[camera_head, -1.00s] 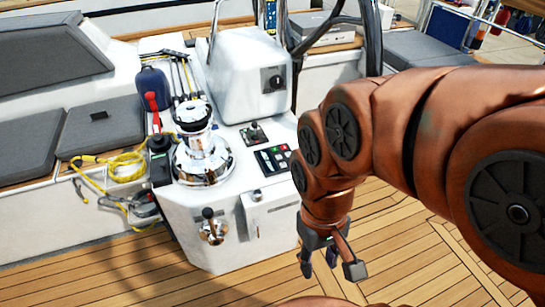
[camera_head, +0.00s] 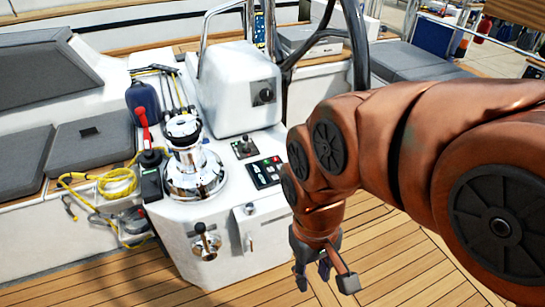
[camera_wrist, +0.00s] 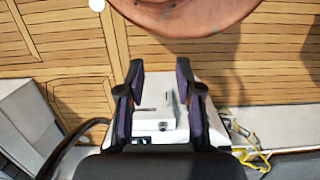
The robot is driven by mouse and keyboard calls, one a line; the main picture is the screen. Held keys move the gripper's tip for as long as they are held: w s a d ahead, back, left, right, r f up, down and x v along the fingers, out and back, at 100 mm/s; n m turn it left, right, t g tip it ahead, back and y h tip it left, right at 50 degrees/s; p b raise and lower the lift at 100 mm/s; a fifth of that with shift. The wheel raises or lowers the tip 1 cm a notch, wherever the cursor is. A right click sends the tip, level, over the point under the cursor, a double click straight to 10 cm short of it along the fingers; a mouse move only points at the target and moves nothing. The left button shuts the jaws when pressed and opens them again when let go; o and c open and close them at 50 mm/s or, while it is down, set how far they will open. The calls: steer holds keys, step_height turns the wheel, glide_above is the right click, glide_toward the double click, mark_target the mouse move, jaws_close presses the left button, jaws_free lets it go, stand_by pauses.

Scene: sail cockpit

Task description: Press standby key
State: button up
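A small black key panel (camera_head: 265,172) with green, red and pale keys lies on top of the white console (camera_head: 222,250). The keys' labels are too small to read, so I cannot tell which is the standby key. My gripper (camera_head: 325,276) hangs low, to the right of the console and below panel height in the picture, over the deck. Its fingers are spread and empty. In the wrist view my gripper (camera_wrist: 160,74) is also open, with part of the white console (camera_wrist: 158,123) visible between the fingers. The key panel cannot be made out there.
A chrome winch (camera_head: 191,170), a joystick (camera_head: 244,146) and a white pod (camera_head: 241,90) stand around the panel. A lever (camera_head: 204,241) sticks out of the console front. Yellow rope (camera_head: 117,183) lies to the left. Teak deck (camera_head: 400,265) is open to the right.

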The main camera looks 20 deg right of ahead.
jaws_close()
stand_by(1.3)
